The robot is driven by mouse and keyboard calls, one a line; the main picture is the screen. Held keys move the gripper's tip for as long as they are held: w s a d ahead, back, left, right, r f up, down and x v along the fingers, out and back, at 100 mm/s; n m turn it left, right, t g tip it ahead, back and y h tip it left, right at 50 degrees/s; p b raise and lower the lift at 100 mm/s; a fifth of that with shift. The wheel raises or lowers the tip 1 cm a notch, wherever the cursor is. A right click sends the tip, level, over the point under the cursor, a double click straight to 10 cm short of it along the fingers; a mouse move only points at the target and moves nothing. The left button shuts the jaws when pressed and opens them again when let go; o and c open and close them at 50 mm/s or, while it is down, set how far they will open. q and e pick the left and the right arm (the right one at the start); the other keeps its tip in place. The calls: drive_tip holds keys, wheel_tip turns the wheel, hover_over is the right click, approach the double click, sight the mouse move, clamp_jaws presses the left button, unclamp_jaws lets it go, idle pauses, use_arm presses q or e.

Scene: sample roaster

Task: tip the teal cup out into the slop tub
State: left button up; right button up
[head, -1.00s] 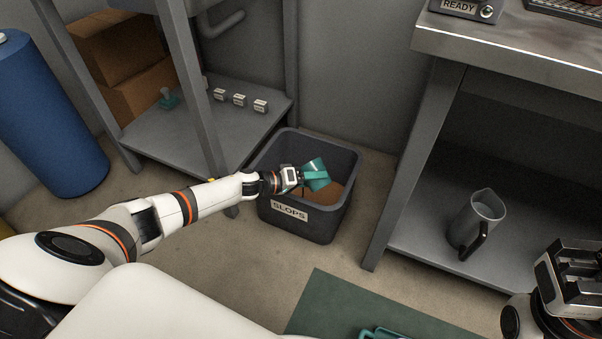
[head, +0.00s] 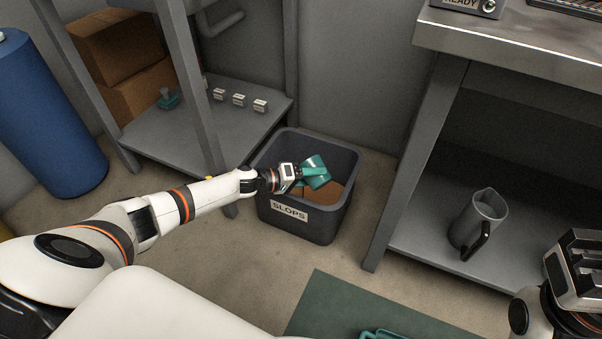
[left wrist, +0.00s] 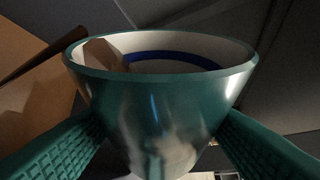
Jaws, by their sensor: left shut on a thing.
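My left gripper (head: 304,173) is shut on the teal cup (head: 317,168) and holds it tilted above the slop tub (head: 318,222). The tub is a dark grey square bin labelled SLOPS, with brown contents low inside. In the left wrist view, the cup (left wrist: 160,110) sits between my two green finger pads. Its inside is white with a dark blue ring and a brown patch at the left; I cannot tell whether that patch is liquid. No pouring stream shows. My right gripper (head: 578,262) is at the right edge, partly cut off, its jaw state unclear.
A grey pitcher (head: 478,224) stands on the lower shelf of the right bench (head: 520,40). A blue roll (head: 45,120) stands at left. A green mat (head: 330,305) lies in front.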

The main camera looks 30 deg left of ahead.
use_arm(q)
drive_tip(key=shift+a+r+n+b, duration=0.1)
drive_tip(key=shift+r+n+b, duration=0.15)
drive_tip(key=shift+n+b, duration=0.2)
idle(0.4)
drive_tip(key=shift+w+a+f+n+h+b, duration=0.4)
drive_tip(key=shift+a+n+h+b, duration=0.15)
drive_tip(key=shift+a+h+b, duration=0.15)
idle(0.6)
drive_tip(key=shift+r, duration=0.15)
drive_tip(key=shift+w+a+r+n, duration=0.1)
drive_tip(key=shift+r+n, duration=0.05)
drive_tip(key=shift+n, duration=0.35)
